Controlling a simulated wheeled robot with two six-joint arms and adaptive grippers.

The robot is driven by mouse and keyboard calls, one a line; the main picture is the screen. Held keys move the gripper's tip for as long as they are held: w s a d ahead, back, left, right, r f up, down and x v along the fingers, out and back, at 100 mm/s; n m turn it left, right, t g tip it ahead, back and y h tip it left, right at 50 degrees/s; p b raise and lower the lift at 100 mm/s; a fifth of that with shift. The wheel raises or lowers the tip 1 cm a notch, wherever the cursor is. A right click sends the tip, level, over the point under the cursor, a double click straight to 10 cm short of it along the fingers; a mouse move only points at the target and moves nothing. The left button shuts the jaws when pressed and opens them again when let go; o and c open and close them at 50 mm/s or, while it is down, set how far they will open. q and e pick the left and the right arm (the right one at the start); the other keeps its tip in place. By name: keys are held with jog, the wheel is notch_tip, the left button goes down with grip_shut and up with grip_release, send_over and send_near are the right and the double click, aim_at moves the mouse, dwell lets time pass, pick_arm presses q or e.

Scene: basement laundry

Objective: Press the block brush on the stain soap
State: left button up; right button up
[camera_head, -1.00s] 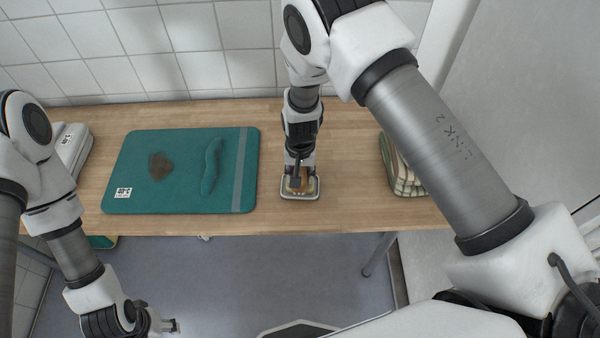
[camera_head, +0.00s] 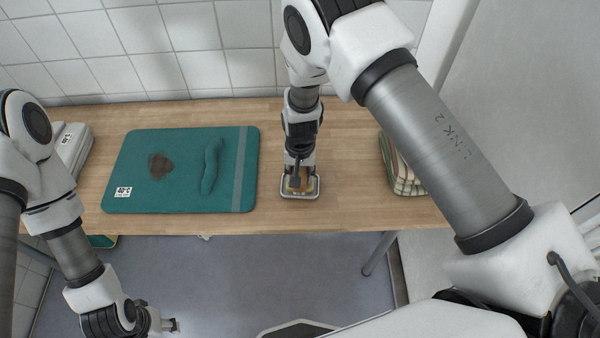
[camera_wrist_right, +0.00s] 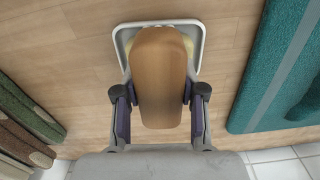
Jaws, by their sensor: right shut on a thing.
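The block brush (camera_wrist_right: 160,80) has a brown wooden back and is held between the fingers of my right gripper (camera_wrist_right: 160,110). In the head view my right gripper (camera_head: 300,172) points down over the soap dish (camera_head: 300,199), a small pale-rimmed tray on the table. In the wrist view the brush covers most of the dish (camera_wrist_right: 122,40). A sliver of the pale yellowish soap (camera_wrist_right: 188,46) shows beside the brush. The contact between bristles and soap is hidden. My left gripper (camera_head: 172,325) is low at the left, in front of the table, with its fingers too small to read.
A teal mat or towel (camera_head: 130,165) with a brown stain (camera_head: 160,165) and a raised teal fold (camera_head: 211,165) lies left of the dish. Folded striped cloths (camera_head: 402,170) lie to the right. Grey-white folded cloth (camera_head: 70,150) sits at the far left. Bare wood (camera_head: 345,150) separates dish and cloths.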

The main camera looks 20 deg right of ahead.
notch_tip(320, 180, up, 7)
jog(key=p, duration=0.6)
dwell(0.4)
jog(key=shift+w, duration=0.1)
